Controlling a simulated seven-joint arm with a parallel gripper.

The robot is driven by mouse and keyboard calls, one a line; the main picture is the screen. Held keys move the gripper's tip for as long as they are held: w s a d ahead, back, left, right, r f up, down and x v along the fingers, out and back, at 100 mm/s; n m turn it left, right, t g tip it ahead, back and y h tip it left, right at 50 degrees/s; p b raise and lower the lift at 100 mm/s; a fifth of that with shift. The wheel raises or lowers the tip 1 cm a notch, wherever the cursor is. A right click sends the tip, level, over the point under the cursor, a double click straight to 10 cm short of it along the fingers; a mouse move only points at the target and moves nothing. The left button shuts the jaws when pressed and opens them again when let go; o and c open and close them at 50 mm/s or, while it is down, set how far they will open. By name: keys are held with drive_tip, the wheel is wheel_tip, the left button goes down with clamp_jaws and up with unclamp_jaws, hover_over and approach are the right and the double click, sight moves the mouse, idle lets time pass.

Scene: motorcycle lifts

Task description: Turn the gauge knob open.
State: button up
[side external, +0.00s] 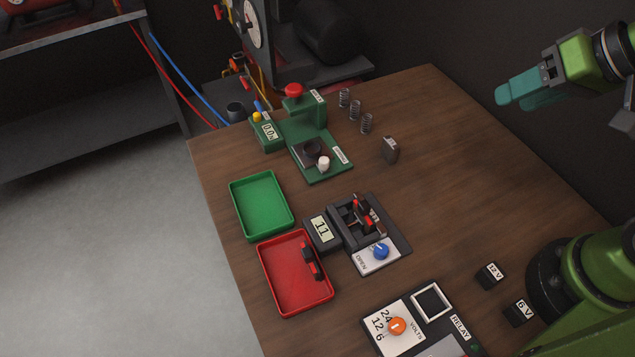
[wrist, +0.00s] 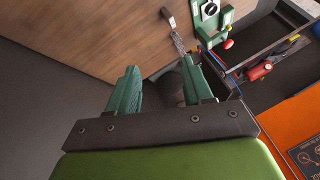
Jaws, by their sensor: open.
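The gauge knob (side external: 381,251) is blue and sits on a white plate marked OPEN, on the front of a dark gauge fixture (side external: 347,231) in the side external view. A small display (side external: 322,229) reading 11 stands at the fixture's left. A black and red part lies in the fixture. My gripper (side external: 513,97) is high at the upper right, well away from the knob and touching nothing. In the wrist view its two teal fingers (wrist: 163,78) are apart with nothing held between them. The knob does not show in the wrist view.
A green press (side external: 306,120), several springs (side external: 355,108) and a dark block (side external: 390,150) stand at the back. A green tray (side external: 238,221) and a red tray (side external: 267,282) lie left. An orange knob panel (side external: 397,327) is in front. The right middle of the table is clear.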

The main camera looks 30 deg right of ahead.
drive_tip(key=shift+c, duration=1)
drive_tip(key=shift+a+f, duration=0.15)
drive_tip(key=shift+f, duration=0.25)
drive_tip(key=shift+c, duration=0.4)
drive_tip(key=w+a+f+n+g, duration=0.1)
drive_tip(key=w+a+f+g, duration=0.15)
drive_tip(key=a, duration=0.25)
drive_tip(key=m+g, duration=0.2)
drive_tip(key=g, duration=0.6)
hover_over(381, 248)
drive_tip(key=w+d, duration=0.3)
drive_tip(key=w, duration=0.3)
drive_tip(key=f, duration=0.2)
drive_tip(key=shift+h, duration=0.3)
drive_tip(key=x, duration=1.6)
drive_tip(key=shift+a+f, duration=0.2)
drive_tip(key=shift+c, duration=0.4)
clamp_jaws()
